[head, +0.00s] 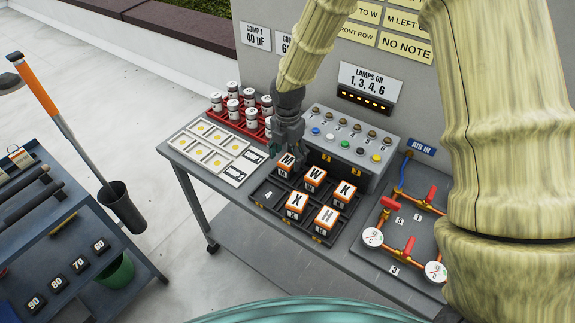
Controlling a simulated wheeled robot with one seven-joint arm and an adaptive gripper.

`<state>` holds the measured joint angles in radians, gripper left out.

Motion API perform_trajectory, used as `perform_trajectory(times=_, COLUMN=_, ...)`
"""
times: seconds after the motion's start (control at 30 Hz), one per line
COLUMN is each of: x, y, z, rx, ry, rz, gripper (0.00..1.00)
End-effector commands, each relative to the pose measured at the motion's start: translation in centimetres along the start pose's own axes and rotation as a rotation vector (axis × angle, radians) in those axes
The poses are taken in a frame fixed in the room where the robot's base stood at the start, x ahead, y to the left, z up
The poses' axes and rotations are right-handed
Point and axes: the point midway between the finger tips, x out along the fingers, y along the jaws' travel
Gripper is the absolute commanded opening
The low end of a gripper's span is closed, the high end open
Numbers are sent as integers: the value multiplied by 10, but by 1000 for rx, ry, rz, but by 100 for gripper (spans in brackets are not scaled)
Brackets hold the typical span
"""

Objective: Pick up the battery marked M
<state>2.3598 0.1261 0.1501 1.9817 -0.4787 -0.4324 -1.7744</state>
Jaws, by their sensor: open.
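The battery marked M (286,162) is an orange block with a white top and a black M. It stands in the back left of a dark tray (260,205) on the grey bench. My gripper (284,148) is open and points down just above and behind the M battery. Its fingertips overlap the battery's far edge in the head view, and I cannot tell whether they touch it. Beside M, the batteries marked W (314,177) and K (344,192) stand in the same tray. The X battery (298,202) and another battery (327,219) with a sideways letter stand nearer me.
A grey box with coloured buttons (345,143) stands right behind the tray. A red rack (238,122) of white cylinders is at the back left. A pipe panel with red valves (400,230) is at the right.

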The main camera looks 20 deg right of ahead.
Motion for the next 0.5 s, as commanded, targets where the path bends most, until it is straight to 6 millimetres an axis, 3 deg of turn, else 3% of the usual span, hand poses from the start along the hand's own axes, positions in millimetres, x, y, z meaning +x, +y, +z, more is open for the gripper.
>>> perform_trajectory(times=0.5, x=41, y=-2, z=-4, rx=-1, ry=0, rz=-1, gripper=68)
